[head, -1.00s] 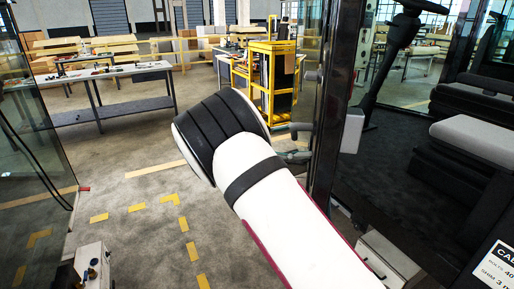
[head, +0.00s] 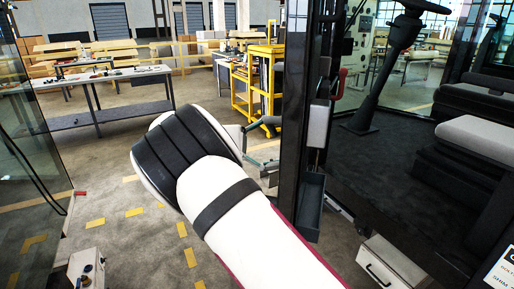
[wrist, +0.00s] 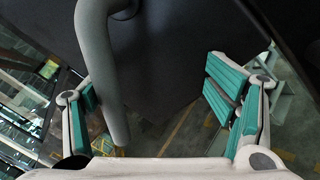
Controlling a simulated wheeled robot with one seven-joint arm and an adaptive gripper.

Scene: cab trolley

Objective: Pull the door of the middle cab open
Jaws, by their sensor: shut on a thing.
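The middle cab's door shows nearly edge-on in the head view as a dark upright frame (head: 294,110). It stands out from the cab opening, with the dark cab floor to its right. My gripper (head: 264,140) is at the door's left side, mostly hidden behind my white and black wrist. In the wrist view, the grey door handle (wrist: 98,65) runs down between the teal-padded fingers of my gripper (wrist: 160,105), close to the left finger. The right finger stands well apart from it. Exact contact is hard to see. A dark door panel (wrist: 190,60) lies behind.
A glass panel (head: 30,140) stands at the left edge, with a small control box (head: 88,268) low beside it. The marked floor between is clear. A yellow trolley (head: 258,85) and a workbench (head: 100,105) stand farther back. A drawer box (head: 395,268) sits below the cab.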

